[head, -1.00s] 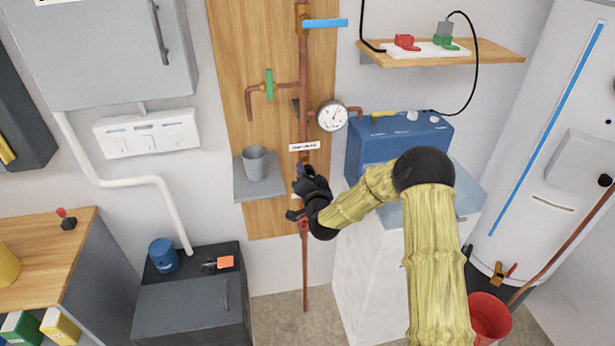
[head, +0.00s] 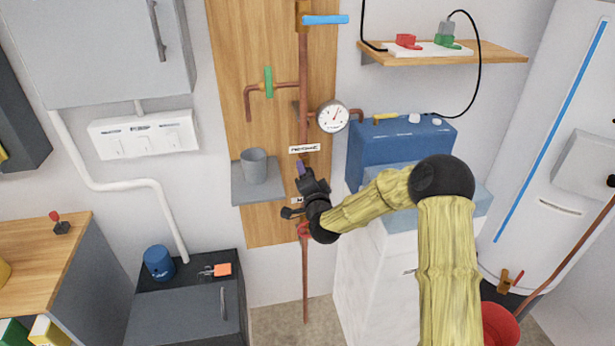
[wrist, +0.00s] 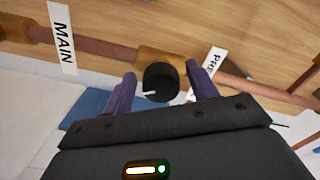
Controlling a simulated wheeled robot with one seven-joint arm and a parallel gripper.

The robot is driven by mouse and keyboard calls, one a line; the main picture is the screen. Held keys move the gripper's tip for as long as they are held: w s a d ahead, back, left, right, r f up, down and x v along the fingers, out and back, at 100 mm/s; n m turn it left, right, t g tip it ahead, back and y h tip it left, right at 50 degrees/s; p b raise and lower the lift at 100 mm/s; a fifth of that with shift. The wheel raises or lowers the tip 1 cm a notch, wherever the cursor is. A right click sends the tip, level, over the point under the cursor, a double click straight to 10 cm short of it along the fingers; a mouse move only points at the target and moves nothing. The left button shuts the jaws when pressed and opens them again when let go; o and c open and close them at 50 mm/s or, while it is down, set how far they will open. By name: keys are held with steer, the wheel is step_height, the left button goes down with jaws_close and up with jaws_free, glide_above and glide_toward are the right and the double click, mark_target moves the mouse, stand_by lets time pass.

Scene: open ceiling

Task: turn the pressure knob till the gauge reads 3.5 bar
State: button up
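The black pressure knob (wrist: 160,82) with a white pointer line sits on a brass fitting on the copper pipe. In the wrist view its pointer faces left. My gripper (wrist: 163,80) is open, its two purple fingers on either side of the knob with visible gaps. In the head view my gripper (head: 300,167) is in front of the pipe and hides the knob. The round white gauge (head: 332,117) is above and right of my gripper. Its needle appears to point up and right, but the numbers are too small to read.
A partly readable pressure label (wrist: 206,75) and a MAIN label (wrist: 62,38) flank the knob. A grey cup (head: 254,166) stands on a small shelf (head: 243,190) left of my gripper. A blue box (head: 395,146) is to the right.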

steer(key=b+v, duration=0.2)
steer(key=v, duration=1.5)
steer(key=shift+s, duration=0.2)
steer(key=s+d+f+n+g+h, duration=0.3)
steer(key=s+d+f+n+g, duration=0.3)
steer(key=d+g, duration=0.25)
steer(key=s+d+r+n+g+h, duration=0.1)
steer(key=s+d+n+g, duration=0.2)
steer(key=s, duration=0.4)
steer(key=s+d+r+g+h, duration=0.1)
steer(key=s+d+r+g, duration=0.15)
steer(key=s+d, duration=0.35)
step_height(320, 180, up, 12)
steer(key=a+p, duration=0.1)
steer(key=p, duration=1.1)
steer(key=shift+s+a+g, duration=0.2)
steer(key=shift+s+g, duration=0.2)
steer(key=shift+s, duration=0.05)
